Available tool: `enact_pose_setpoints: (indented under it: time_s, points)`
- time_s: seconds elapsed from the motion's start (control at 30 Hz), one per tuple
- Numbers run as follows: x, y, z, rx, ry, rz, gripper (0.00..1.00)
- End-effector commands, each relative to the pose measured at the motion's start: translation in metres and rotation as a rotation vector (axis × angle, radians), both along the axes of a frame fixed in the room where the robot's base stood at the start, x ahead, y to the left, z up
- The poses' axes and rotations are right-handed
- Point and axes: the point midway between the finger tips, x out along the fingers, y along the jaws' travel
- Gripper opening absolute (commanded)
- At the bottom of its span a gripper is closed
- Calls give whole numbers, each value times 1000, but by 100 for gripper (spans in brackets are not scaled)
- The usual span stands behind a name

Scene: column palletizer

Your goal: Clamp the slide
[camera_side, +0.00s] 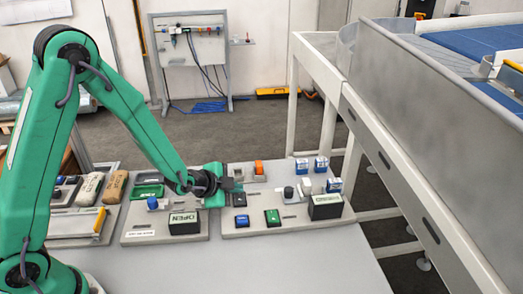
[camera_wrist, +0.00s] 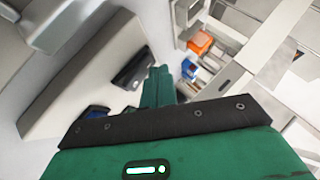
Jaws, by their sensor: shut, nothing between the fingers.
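My gripper (camera_side: 236,187) is shut and empty, low over the left edge of the right-hand fixture board (camera_side: 290,225). Its green fingers show in the wrist view (camera_wrist: 162,85), close together. An orange part (camera_side: 259,167) sits in a grey holder at the back of that board, just behind and right of the gripper. It also shows in the wrist view (camera_wrist: 200,43), apart from the fingers. I cannot tell for sure which part is the slide. A black knob (camera_side: 288,192) and a white piece (camera_side: 305,185) stand right of the gripper.
The middle board (camera_side: 140,228) has another OPEN box (camera_side: 184,223) and a blue knob (camera_side: 152,202). The front table (camera_side: 290,265) is clear.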

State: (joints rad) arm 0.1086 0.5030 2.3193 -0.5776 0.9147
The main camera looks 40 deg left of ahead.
Motion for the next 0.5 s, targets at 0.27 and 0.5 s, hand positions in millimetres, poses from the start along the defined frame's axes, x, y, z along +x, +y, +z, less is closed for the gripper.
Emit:
enact_pose_setpoints:
  time_s: [0.27,0.5]
  points:
    - [0,-1,8,-1,-1,-1,0]
    - [-1,-2,15,-3,-1,-3,0]
